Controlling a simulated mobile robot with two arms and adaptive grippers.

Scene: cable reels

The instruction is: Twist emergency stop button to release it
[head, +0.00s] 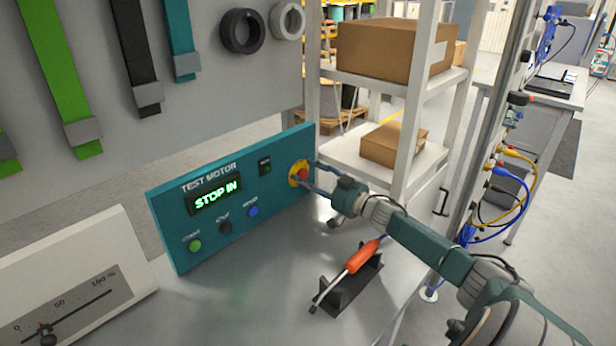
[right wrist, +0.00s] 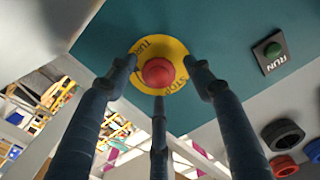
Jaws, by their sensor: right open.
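The red emergency stop button (head: 303,174) sits on a yellow disc at the right end of the teal test motor panel (head: 226,239). The panel's display (head: 215,197) reads "STOP IN". My right gripper (head: 315,178) is at the button, its fingers spread to either side of it. In the right wrist view the red button (right wrist: 158,72) and its yellow ring (right wrist: 160,47) show between the open fingers of my right gripper (right wrist: 160,85). I cannot tell whether any finger touches the button. My left gripper is not in view.
A green button (head: 195,246) and a blue button (head: 253,211) are on the panel's lower part. An orange-handled screwdriver (head: 362,256) lies on a black holder below my right arm. A white shelf with cardboard boxes (head: 390,49) stands behind. A gauge box (head: 75,285) is at left.

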